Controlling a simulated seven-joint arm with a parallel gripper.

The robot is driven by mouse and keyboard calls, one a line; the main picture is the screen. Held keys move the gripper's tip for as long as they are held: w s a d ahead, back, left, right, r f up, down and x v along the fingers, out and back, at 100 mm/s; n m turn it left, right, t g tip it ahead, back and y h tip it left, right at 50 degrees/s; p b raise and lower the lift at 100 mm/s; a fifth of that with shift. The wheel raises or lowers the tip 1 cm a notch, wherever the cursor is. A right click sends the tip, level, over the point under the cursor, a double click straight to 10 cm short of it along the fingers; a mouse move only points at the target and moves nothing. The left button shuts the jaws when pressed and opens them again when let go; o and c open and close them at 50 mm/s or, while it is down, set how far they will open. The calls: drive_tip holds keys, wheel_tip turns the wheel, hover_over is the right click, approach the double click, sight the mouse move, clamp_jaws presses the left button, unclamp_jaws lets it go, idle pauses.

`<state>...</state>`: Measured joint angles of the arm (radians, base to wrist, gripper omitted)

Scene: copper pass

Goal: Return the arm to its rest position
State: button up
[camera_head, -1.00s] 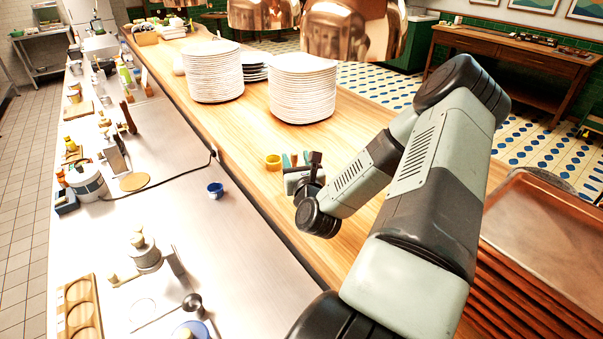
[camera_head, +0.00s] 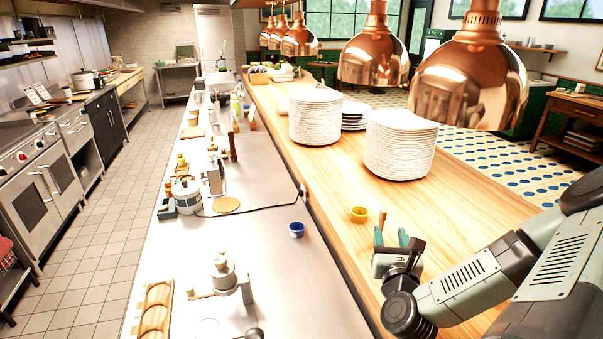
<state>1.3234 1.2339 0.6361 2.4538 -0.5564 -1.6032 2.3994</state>
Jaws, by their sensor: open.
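My gripper (camera_head: 391,238) is at the lower right of the head view, over the wooden counter (camera_head: 330,210). Its two teal fingertips are apart, with nothing clearly held between them. The grey gripper body and dark wrist joint sit just below the fingers in the picture. My arm (camera_head: 500,270) reaches in from the right edge, bent, with its upper links cut off by the frame. A small yellow cup (camera_head: 358,214) stands on the counter just left of and beyond the fingers, apparently clear of them.
Plate stacks (camera_head: 400,145) (camera_head: 315,117) stand farther along the counter. Copper lamps (camera_head: 470,80) hang above it. A blue cup (camera_head: 297,230) stands on the lower steel worktop (camera_head: 260,270), whose left side holds several jars and tools. The counter between gripper and plates is mostly clear.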

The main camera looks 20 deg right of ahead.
drive_tip(key=w+a+r+n+g+y, duration=0.1)
drive_tip(key=w+a+n+g+y, duration=0.2)
drive_tip(key=n, duration=0.7)
drive_tip(key=w+a+n+g+y, duration=0.1)
drive_tip(key=a+n+g+y, duration=0.3)
drive_tip(key=n, duration=0.6)
drive_tip(key=s+a+r+n+g+h, duration=0.2)
drive_tip(key=s+a+r+n, duration=0.1)
drive_tip(key=s+r+n, duration=0.65)
drive_tip(key=s+a+r+n+g+h, duration=0.15)
drive_tip(key=s+a+r+n, duration=0.4)
drive_tip(key=r, duration=0.65)
drive_tip(key=s+a+r+n+y, duration=0.2)
drive_tip(key=s+a+n+y, duration=0.1)
drive_tip(key=s+a+n, duration=0.2)
drive_tip(key=s+a, duration=0.2)
drive_tip(key=s, duration=0.1)
drive_tip(key=shift+r+n+g, duration=0.3)
drive_tip(key=shift+r+g, duration=0.05)
drive_tip(key=shift+r, duration=0.05)
